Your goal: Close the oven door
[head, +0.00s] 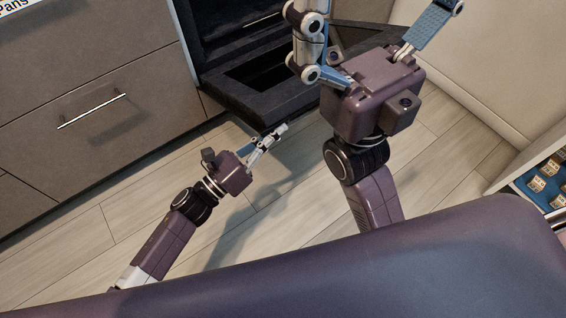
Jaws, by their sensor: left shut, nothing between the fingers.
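The oven (220,22) is a dark built-in unit at the top centre of the head view. Its black door (262,98) is open, hinged down and sticking out over the floor. My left gripper (282,130) is shut and empty, with its fingertips close to the door's front edge. I cannot tell whether they touch it. My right gripper (376,10) is open, its fingers spread wide. It appears over the right part of the door and hides some of it.
Grey-brown drawers (90,97) with a metal bar handle (92,111) stand left of the oven. A pale panel (490,65) is at the right. An open drawer with small labelled items (537,184) shows at the right edge. The wood floor (270,220) between is clear.

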